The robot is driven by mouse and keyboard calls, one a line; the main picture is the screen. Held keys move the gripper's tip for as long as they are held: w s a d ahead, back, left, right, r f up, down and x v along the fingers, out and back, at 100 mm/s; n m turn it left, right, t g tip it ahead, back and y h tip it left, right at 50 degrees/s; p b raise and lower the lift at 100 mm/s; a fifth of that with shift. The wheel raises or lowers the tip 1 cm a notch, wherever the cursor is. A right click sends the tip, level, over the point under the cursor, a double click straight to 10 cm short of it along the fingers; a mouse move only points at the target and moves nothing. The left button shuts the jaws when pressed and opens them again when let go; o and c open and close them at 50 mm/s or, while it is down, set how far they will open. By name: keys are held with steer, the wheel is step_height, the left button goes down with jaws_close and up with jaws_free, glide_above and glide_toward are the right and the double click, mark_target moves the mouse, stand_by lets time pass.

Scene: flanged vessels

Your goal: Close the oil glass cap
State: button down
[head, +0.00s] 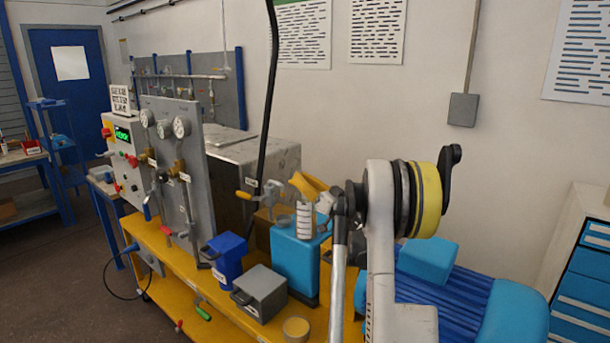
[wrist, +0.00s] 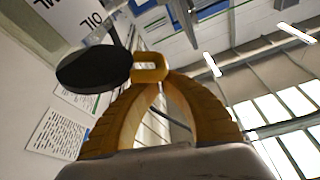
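My gripper (head: 310,185) is above the light blue tank, seen small and partly behind my arm in the head view. In the wrist view its yellow fingers (wrist: 153,86) curve together, tips close. A yellow loop (wrist: 150,57) is right at the tips; I cannot tell whether it is held. A dark round disc (wrist: 93,69), seemingly the oil glass cap, lies beside the loop. A white label reading OIL (wrist: 82,18) shows behind it, upside down.
A light blue tank (head: 292,258), dark blue jug (head: 228,260) and grey box (head: 261,294) stand on the yellow bench (head: 180,258). A gauge panel (head: 170,165) is to the left. A blue motor (head: 440,300) is at right. A black hose (head: 266,120) hangs behind.

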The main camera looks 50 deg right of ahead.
steer(key=shift+s+a+f+n+y+b, duration=0.1)
steer(key=shift+a+f+n+y+b, duration=0.35)
steer(key=shift+f+n, duration=0.5)
steer(key=shift+w+a+f+n+y+b, duration=0.1)
steer(key=shift+a+f+n+y+b, duration=0.35)
steer(key=shift+f+n, duration=0.45)
steer(key=shift+s+a+f+n+y+b, duration=0.1)
steer(key=shift+a+f+n+y+b, duration=0.3)
steer(key=shift+f+n, duration=0.5)
